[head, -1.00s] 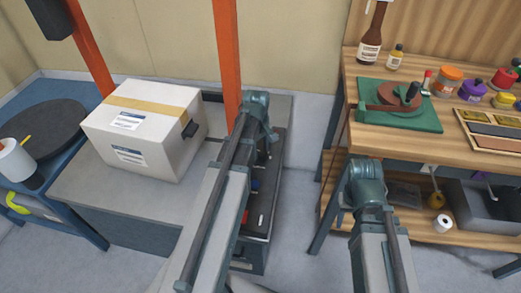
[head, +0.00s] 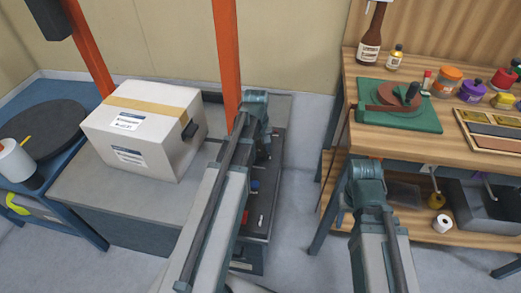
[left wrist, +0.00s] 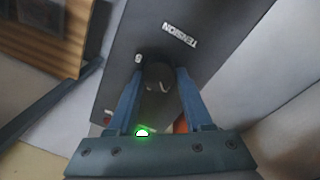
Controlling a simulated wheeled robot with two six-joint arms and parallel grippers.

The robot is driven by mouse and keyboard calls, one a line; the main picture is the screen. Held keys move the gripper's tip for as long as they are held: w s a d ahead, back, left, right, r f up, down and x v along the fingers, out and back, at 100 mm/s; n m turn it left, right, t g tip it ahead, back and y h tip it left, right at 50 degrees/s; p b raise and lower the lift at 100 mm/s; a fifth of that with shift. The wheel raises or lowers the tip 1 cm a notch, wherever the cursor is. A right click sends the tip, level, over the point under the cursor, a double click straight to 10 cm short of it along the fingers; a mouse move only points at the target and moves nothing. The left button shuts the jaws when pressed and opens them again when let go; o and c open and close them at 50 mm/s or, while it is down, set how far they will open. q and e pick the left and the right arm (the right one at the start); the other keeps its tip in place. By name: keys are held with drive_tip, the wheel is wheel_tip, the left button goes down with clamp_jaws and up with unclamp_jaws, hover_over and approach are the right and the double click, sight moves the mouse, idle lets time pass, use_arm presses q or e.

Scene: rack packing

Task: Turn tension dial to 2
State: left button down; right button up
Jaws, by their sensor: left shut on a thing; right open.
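The dark tension dial (left wrist: 159,82) sits on the grey control panel (left wrist: 205,62) in the left wrist view. The word TENSION shows upside down above it. A small white mark by its upper left edge is too blurred to read surely. My left gripper (left wrist: 160,76) has its two blue fingers on either side of the dial and is shut on it. The dial's pointer cannot be made out. In the head view, the panel (head: 262,213) is partly hidden behind my left arm. My right arm shows in the head view, but its gripper fingers do not.
A green light (left wrist: 142,132) glows on the panel near my gripper's base. In the head view, a taped carton (head: 150,130) sits on the grey machine bed (head: 75,190) beside an orange post (head: 225,60). A wooden bench (head: 390,145) with bottles and jars stands at the right.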

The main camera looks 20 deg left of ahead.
sight(258, 153)
use_arm(q)
drive_tip(key=shift+c, duration=1.5)
unclamp_jaws()
wheel_tip(258, 153, up, 14)
drive_tip(key=p, duration=1.3)
drive_tip(key=shift+s+a+p, duration=0.3)
drive_tip(key=shift+s+p, duration=0.05)
drive_tip(key=shift+p, duration=0.05)
drive_tip(key=shift+f, duration=0.15)
drive_tip(key=s+d+r+m+p, duration=0.1)
drive_tip(key=s+d+m, duration=0.3)
drive_tip(key=d, duration=0.3)
drive_tip(key=s+d+r+m+y+p, duration=0.1)
drive_tip(key=s+d+r+m, duration=0.1)
drive_tip(key=s+d+m, duration=0.3)
drive_tip(key=s+d+r+m+p, duration=0.1)
drive_tip(key=s+d+m, duration=0.3)
drive_tip(key=d, duration=0.7)
drive_tip(key=shift+s+r+g+y+p, duration=0.15)
drive_tip(key=shift+s+g+y+p, duration=0.25)
drive_tip(key=shift+s+p, duration=0.15)
